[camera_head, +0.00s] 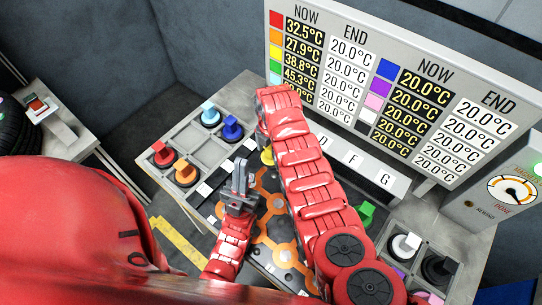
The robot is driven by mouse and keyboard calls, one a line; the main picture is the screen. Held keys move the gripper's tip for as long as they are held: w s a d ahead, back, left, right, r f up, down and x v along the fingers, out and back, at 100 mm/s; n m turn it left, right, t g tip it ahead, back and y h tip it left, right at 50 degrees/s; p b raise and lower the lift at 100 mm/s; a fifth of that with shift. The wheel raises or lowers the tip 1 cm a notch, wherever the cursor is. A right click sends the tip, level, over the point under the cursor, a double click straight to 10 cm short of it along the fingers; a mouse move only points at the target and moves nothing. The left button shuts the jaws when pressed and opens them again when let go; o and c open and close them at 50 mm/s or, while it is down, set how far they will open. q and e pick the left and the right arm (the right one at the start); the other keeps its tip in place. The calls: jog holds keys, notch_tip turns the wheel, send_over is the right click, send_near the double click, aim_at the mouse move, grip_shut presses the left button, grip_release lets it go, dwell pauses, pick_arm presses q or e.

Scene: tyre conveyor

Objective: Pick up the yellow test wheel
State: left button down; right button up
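The yellow test wheel (267,156) shows only as a small patch at the back of the table, just left of my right arm, which hides most of it. My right arm reaches up and forward past it. The grey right gripper (262,138) is at the arm's far end, close to the yellow wheel and mostly covered by the arm. I cannot tell whether it touches the wheel. My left gripper (240,170) points up over the middle of the table, with its fingers close together and nothing between them.
At the left, a tray (208,152) holds red (163,154), orange (185,173), blue (232,129) and light blue (210,115) wheels. A green wheel (366,212) and a tray with white (404,246) and black wheels stand right. A temperature board (350,52) rises behind.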

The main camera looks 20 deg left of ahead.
jog(key=c, duration=1.4)
grip_shut()
jog(key=shift+r, duration=0.2)
